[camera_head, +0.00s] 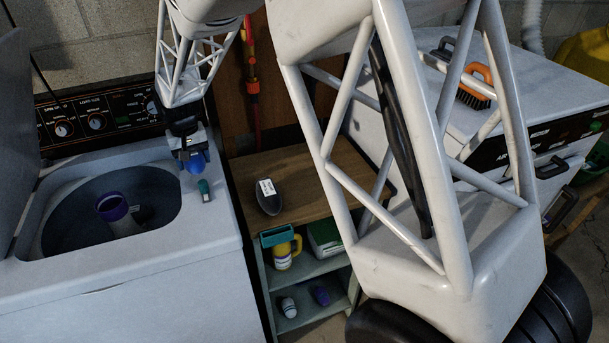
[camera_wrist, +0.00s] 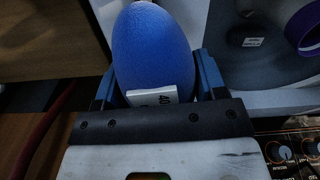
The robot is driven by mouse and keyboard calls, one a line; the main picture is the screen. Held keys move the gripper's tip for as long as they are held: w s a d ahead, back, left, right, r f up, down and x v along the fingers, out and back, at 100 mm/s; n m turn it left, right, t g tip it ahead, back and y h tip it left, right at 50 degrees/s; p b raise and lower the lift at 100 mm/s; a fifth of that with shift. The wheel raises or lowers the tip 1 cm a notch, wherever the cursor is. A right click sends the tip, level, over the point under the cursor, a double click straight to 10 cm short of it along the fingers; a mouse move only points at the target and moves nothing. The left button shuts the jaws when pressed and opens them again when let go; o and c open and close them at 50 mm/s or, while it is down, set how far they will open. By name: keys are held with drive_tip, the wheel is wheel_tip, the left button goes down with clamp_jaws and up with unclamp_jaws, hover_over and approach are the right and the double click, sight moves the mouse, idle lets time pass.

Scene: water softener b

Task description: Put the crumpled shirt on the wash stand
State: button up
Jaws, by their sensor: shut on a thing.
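My gripper (camera_head: 190,152) is over the right rim of the open washer, at its back corner. It is shut on a smooth blue egg-shaped bundle (camera_head: 196,163) with a white label. In the wrist view the bundle (camera_wrist: 148,45) sits between the two blue fingers of my gripper (camera_wrist: 157,88). No cloth folds show, so I cannot tell whether it is the shirt. A similar dark bundle (camera_head: 268,203) with a white label lies on the wooden-topped stand (camera_head: 300,168), right of my gripper. I cannot tell whether this stand is the wash stand.
The open washer (camera_head: 200,235) has a purple-rimmed post (camera_head: 112,207) in its tub, with a labelled dark bundle (camera_wrist: 250,35) beside it. The stand's shelves hold a yellow jug (camera_head: 284,258) and small bottles. A red pipe (camera_head: 252,75) runs behind. The wooden top has free room.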

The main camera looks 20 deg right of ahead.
drive_tip(key=shift+m, duration=0.5)
drive_tip(key=s+d, duration=0.4)
drive_tip(key=d, duration=0.3)
drive_tip(key=s+d, duration=0.5)
drive_tip(key=d, duration=0.2)
drive_tip(key=s+d, duration=0.4)
drive_tip(key=d, duration=0.4)
drive_tip(key=shift+s, duration=0.35)
drive_tip(key=s+d, duration=0.1)
drive_tip(key=s, duration=0.1)
drive_tip(key=s+d+f, duration=0.1)
drive_tip(key=s+d, duration=0.1)
drive_tip(key=s, duration=0.1)
drive_tip(key=s+d, duration=0.2)
drive_tip(key=s, duration=0.1)
drive_tip(key=shift+s+d+f, duration=0.1)
drive_tip(key=shift+f, duration=0.15)
drive_tip(key=shift+s+d+f, duration=0.1)
drive_tip(key=shift+s+d, duration=0.1)
drive_tip(key=shift+s, duration=0.25)
hover_over(305, 176)
drive_tip(key=shift+s+f, duration=0.1)
drive_tip(key=shift+f, duration=0.6)
